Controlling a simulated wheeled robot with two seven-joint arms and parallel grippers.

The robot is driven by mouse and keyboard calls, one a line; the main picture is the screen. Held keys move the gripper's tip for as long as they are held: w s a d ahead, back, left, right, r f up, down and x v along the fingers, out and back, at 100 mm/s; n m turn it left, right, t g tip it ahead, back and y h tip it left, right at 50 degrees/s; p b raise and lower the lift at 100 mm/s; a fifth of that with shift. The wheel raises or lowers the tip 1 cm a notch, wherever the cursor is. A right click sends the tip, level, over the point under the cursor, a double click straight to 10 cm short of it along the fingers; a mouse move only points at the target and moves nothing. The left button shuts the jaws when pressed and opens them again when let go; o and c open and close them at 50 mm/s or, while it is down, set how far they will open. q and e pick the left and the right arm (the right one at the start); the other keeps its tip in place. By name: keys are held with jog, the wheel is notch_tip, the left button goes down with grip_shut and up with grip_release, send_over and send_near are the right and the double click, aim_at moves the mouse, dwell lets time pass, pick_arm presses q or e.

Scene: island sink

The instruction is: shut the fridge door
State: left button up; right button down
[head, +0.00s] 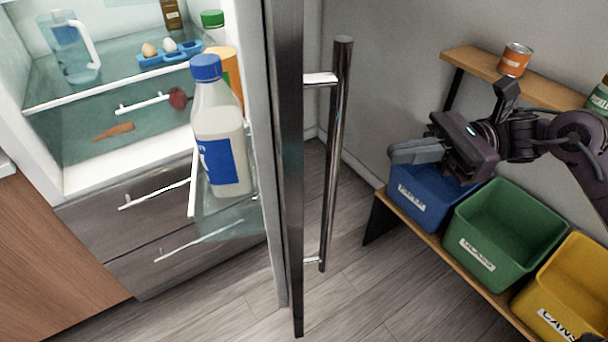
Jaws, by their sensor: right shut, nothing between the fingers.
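The fridge door (284,150) stands wide open in the head view, seen nearly edge-on, with a long vertical metal handle (337,160) on its right face. The open fridge interior (75,130) is to the left. A milk bottle (218,140) with a blue cap stands in the door's shelf on the inner side. My right gripper (395,152) is to the right of the handle, apart from it, above the blue bin. Its fingers are shut and empty, pointing left toward the door. My left gripper is not in view.
Blue (432,196), green (505,235) and yellow (575,295) bins stand on a low wooden shelf at the right. An upper shelf (475,62) holds an orange can (515,60). Bare floor (365,285) lies between door and bins. Fridge drawers (110,215) are at lower left.

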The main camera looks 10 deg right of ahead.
jog(key=a+p, duration=0.6)
jog(key=a, duration=0.7)
jog(key=shift+w+a+p, duration=0.25)
jog(key=shift+w+p, duration=0.05)
jog(key=shift+w, duration=0.05)
